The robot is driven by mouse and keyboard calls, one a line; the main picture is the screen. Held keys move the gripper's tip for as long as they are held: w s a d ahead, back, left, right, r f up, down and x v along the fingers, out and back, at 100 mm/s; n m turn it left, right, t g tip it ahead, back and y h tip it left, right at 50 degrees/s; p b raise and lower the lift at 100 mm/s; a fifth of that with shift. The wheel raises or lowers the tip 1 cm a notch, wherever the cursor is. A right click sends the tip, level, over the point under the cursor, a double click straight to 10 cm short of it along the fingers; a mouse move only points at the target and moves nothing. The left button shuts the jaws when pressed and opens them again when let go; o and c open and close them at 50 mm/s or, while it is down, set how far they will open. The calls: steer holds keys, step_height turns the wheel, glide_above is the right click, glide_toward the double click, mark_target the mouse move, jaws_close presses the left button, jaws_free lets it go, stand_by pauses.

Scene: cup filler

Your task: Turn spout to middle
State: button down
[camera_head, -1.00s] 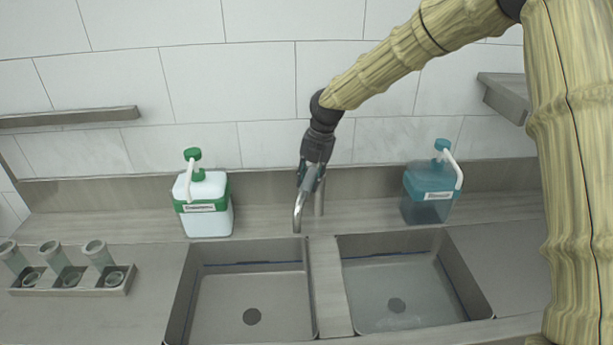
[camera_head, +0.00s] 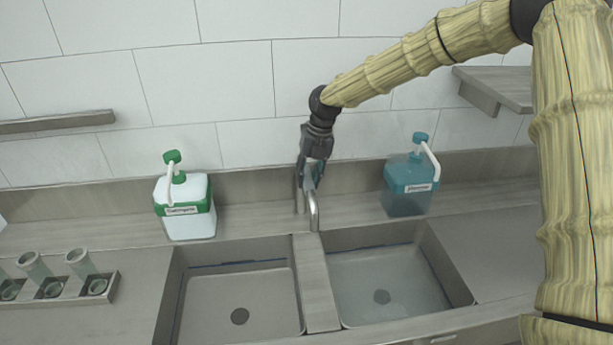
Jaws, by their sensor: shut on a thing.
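The metal faucet spout (camera_head: 314,212) stands behind the sink, its curved end hanging down over the back end of the divider (camera_head: 316,285) between the two basins. My gripper (camera_head: 311,180) points down from above and is shut on the spout near its upper part. The faucet's upright part shows just left of the gripper. The fingers hide the top of the spout.
The left basin (camera_head: 185,310) looks empty; the right basin (camera_head: 440,262) seems to hold water. A white-and-green pump bottle (camera_head: 186,222) stands left of the faucet, a blue one (camera_head: 408,190) right. A cup rack (camera_head: 78,296) sits at far left. Shelves (camera_head: 60,123) are on the wall.

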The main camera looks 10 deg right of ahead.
steer(key=shift+r, duration=0.1)
steer(key=c, duration=1.1)
jaws_free()
steer(key=shift+c, duration=0.2)
step_height(320, 180, up, 12)
steer(key=d, duration=0.2)
steer(key=shift+d, duration=0.2)
steer(key=shift+s+f, duration=0.1)
steer(key=shift+f, duration=0.1)
